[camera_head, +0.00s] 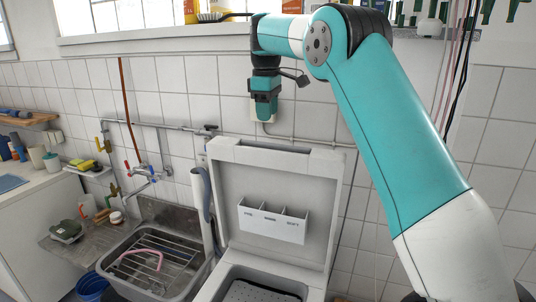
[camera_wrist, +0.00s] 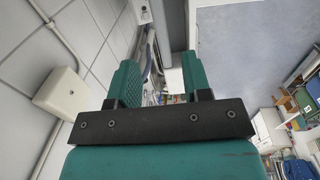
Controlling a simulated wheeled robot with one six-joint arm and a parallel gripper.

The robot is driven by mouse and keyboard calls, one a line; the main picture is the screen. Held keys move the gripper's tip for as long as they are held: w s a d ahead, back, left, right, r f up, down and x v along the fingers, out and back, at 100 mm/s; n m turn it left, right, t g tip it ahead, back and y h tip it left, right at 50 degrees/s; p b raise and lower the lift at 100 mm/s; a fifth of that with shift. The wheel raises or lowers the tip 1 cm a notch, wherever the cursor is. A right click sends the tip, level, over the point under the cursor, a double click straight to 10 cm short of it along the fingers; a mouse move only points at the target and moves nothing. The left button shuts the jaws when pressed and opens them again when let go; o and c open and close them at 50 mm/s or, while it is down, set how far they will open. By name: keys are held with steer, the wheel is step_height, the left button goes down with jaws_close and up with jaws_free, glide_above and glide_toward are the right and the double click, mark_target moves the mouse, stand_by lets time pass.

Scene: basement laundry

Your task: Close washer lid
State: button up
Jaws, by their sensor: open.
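The top-loading washer (camera_head: 215,286) stands at the lower middle of the head view. Its white lid (camera_head: 232,200) is raised, nearly upright near the tiled wall. A white pocketed dispenser (camera_head: 272,222) is on the lid's inner face. The washer's opening shows at the bottom edge of the picture. My gripper (camera_head: 263,112) hangs above the lid's top edge, apart from it in the picture. In the wrist view my gripper (camera_wrist: 158,78) has its two teal fingers spread. Small cluttered shapes show in the gap, too small to name.
A metal sink (camera_head: 155,250) with a wire rack is left of the washer. A counter (camera_head: 35,190) with bottles is farther left. Pipes (camera_head: 175,127) run along the wall. A window ledge (camera_head: 155,38) holds a brush above. A white wall box (camera_wrist: 62,93) is beside my gripper.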

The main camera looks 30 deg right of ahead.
mark_target(268, 143)
steer(key=f, duration=0.6)
steer(key=f+b, duration=0.1)
steer(key=f, duration=0.2)
steer(key=shift+w+d, duration=0.15)
steer(key=shift+d, duration=0.1)
jaws_close()
